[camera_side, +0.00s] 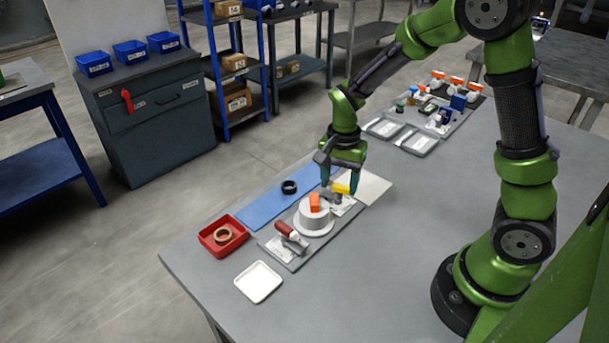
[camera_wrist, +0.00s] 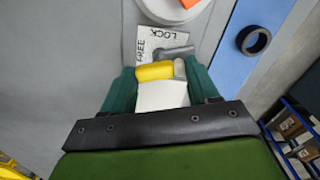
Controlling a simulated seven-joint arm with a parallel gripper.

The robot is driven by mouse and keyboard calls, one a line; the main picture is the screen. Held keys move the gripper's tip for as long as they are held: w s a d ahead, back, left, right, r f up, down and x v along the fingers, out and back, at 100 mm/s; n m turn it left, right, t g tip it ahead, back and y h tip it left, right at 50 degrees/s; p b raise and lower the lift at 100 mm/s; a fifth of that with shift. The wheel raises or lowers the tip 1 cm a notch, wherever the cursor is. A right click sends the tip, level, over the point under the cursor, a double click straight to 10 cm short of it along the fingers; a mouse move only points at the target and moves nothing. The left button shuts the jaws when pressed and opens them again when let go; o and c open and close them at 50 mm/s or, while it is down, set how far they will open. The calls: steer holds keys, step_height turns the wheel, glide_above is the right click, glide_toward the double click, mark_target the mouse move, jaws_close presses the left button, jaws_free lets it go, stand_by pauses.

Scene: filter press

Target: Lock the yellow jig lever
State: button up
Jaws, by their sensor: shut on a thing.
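The yellow jig lever (camera_side: 341,188) is at the far end of the grey jig plate. In the wrist view, its yellow handle (camera_wrist: 155,71) lies crosswise between my two teal fingers, with a grey metal arm just beyond it. My gripper (camera_side: 339,185) is shut on the handle from above; the fingers (camera_wrist: 163,80) sit at its two ends. A white label (camera_wrist: 150,42) beside the lever reads FREE and LOCK. I cannot tell exactly which word the lever points to. A white round part (camera_side: 314,219) with an orange block (camera_side: 315,202) on top stands on the jig.
A red-handled lever (camera_side: 286,230) is at the jig's near end. A red bin (camera_side: 206,241) holding a tan ring, and a white tray (camera_side: 258,282), stand nearby. A black ring (camera_side: 289,187) lies on a blue mat (camera_side: 262,214). Grey trays and small parts stand at the back.

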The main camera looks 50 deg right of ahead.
mark_target(339, 185)
steer(key=n, duration=1.3)
steer(key=shift+n, duration=0.4)
stand_by(0.4)
steer(key=o, duration=1.1)
steer(key=shift+c, duration=0.2)
steer(key=shift+r, duration=0.15)
step_height(339, 185, up, 17)
